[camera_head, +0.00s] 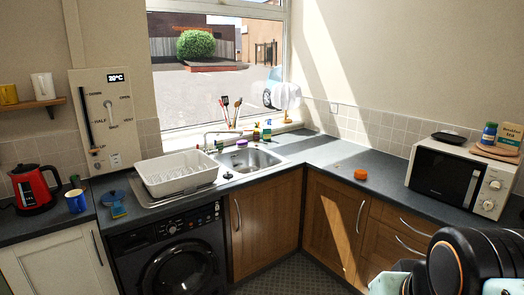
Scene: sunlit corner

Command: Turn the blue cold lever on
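The metal tap (222,133) stands behind the sink (250,161), its spout reaching over the basin. Small coloured parts show near the foot of the tap, but they are too small to tell which is the blue cold lever or how it is set. Dark rounded parts of my arm fill the lower right corner, far from the tap. I cannot make out my gripper's fingers there.
A white dish rack (177,172) stands left of the sink. Utensils (232,110) and small bottles (266,130) stand behind the basin. An orange object (360,174) lies on the right worktop, left of the microwave (445,177). Floor (290,275) is clear before the cupboards.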

